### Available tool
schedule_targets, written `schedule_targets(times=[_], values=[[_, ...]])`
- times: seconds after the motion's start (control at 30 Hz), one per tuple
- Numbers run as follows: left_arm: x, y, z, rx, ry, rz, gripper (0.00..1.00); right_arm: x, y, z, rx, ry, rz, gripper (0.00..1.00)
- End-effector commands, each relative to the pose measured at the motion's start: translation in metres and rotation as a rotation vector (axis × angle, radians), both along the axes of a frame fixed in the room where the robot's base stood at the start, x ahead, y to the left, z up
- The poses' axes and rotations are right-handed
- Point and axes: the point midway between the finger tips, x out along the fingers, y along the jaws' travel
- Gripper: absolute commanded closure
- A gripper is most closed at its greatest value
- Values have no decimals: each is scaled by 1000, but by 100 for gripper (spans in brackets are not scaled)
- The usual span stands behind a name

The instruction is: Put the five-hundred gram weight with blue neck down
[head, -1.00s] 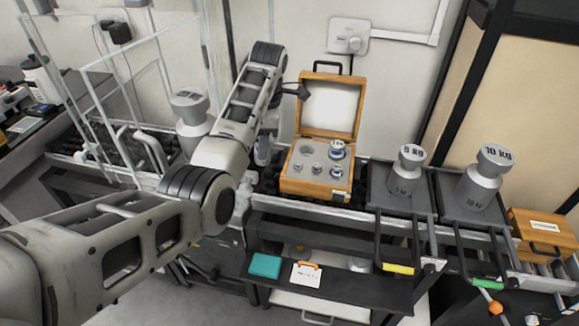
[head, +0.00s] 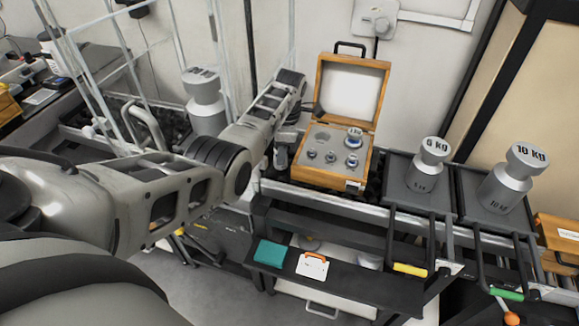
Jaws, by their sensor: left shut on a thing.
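My left gripper (head: 284,146) is at the left side of the open wooden weight box (head: 321,181), just outside its wall. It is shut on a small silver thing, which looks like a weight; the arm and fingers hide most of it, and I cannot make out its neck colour. In the box, a larger silver weight with a blue neck (head: 354,139) stands at the back right. Smaller weights (head: 330,157) stand in the front row. A round socket (head: 322,137) at the back left is empty. My right gripper is not in view.
A 5 kg weight (head: 427,170) and a 10 kg weight (head: 510,182) stand on dark platforms to the right. A large silver weight (head: 205,105) stands at the left behind my arm. The raised box lid (head: 350,90) stands behind the box. A teal item (head: 270,252) lies on the lower shelf.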

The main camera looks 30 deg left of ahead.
Motion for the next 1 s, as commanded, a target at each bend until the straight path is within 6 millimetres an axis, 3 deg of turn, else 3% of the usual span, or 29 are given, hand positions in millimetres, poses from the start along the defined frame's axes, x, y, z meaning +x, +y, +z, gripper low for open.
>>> schedule_targets(times=[0.23,0.5,0.87,0.9,0.97,1.0], values=[[3,-2,-13,2,-6,-3,100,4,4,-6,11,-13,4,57],[4,-3,-46,3,-6,-6,100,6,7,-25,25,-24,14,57],[4,-3,-45,2,-6,-6,100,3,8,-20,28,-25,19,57],[3,-3,-47,1,-2,-6,64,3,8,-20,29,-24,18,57],[3,-3,-46,1,-2,-6,47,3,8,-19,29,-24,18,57],[3,-3,-46,1,-2,-6,44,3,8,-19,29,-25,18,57]])
